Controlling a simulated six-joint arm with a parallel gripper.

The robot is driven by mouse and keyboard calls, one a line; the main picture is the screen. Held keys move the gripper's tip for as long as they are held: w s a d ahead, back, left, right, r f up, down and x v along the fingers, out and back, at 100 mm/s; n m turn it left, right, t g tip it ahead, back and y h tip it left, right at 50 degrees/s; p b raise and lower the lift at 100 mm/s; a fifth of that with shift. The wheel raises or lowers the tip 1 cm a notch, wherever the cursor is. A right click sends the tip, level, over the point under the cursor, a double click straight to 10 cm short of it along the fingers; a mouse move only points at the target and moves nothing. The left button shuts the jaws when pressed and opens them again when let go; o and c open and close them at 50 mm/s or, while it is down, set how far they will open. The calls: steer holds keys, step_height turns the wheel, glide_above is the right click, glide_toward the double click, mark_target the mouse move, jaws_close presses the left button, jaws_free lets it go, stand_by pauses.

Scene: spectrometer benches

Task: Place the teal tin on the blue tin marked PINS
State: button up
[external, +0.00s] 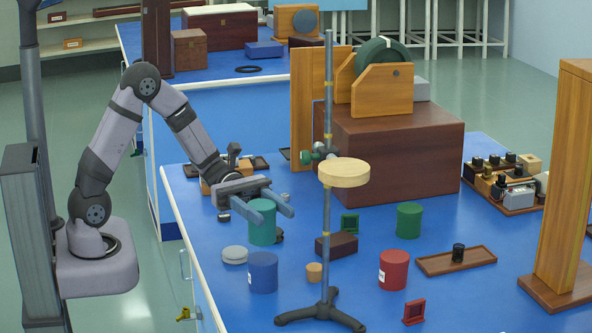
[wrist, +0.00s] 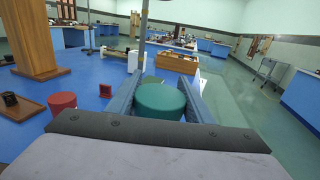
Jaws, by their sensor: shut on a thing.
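The teal tin (external: 262,225) is upright between the fingers of my gripper (external: 275,204), which is shut on it. In the wrist view the teal tin (wrist: 160,101) shows its round top between the two blue-grey fingers. The blue tin cannot be made out in the wrist view. The teal tin's exact height above the bench is hard to tell.
A retort stand (external: 326,245) with a round wooden disc (external: 343,173) rises right of the tins. A white round tin (external: 235,254) and a small wooden cylinder (external: 314,272) flank the blue tin. A red tin (external: 393,270) and green tin (external: 409,220) stand farther right.

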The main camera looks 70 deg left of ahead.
mark_target(269, 230)
steer(key=shift+f, duration=2.1)
steer(key=shift+f, duration=0.1)
steer(key=o, duration=1.1)
steer(key=shift+a, duration=0.1)
steer(key=b+v, duration=0.2)
steer(key=v, duration=0.9)
steer(key=shift+s+a, duration=0.2)
steer(key=shift+a, duration=0.2)
